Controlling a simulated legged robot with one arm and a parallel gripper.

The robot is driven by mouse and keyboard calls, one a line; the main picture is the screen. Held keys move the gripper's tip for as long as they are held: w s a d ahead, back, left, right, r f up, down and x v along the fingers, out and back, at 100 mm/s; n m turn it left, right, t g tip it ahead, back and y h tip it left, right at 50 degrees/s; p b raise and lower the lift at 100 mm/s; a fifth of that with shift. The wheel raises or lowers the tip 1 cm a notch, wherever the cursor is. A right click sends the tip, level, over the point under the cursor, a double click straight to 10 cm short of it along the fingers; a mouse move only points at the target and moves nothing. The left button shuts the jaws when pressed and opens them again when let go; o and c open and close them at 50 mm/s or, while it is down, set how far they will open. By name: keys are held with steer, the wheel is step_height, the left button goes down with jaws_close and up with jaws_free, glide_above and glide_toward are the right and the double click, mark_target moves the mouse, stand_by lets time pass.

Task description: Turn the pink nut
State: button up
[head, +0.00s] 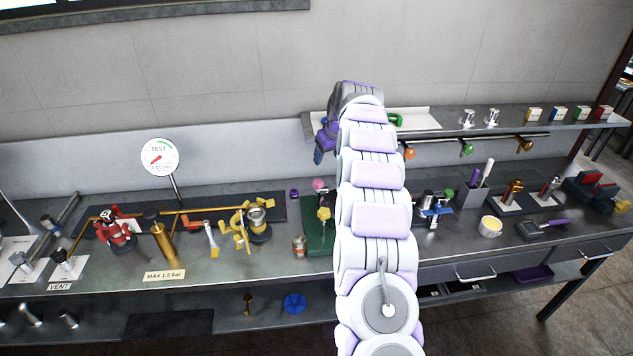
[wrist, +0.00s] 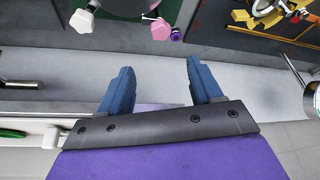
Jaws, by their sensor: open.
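The pink nut (head: 318,184) is small in the head view, at the back of the green stand left of my arm. In the wrist view the pink nut (wrist: 160,30) shows at the top, beyond the fingertips and between their lines, on a thin stem. My gripper (wrist: 160,65) is open, with two blue fingers apart and nothing between them. In the head view my gripper (head: 318,156) is above and behind the nut, mostly hidden by my arm. The nut and fingers are apart.
A yellow nut (head: 324,213) stands in front of the pink one. A small purple part (wrist: 175,37) is beside it. A shelf (head: 455,122) runs along the wall. A yellow valve (head: 240,225) and a gauge (head: 160,157) stand left; my arm hides part of the bench.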

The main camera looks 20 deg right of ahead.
mark_target(318, 181)
steer(key=b+x, duration=0.2)
steer(key=x, duration=1.3)
steer(key=shift+a, duration=0.1)
steer(key=shift+c, duration=0.2)
steer(key=c, duration=1)
steer(key=shift+r, duration=0.1)
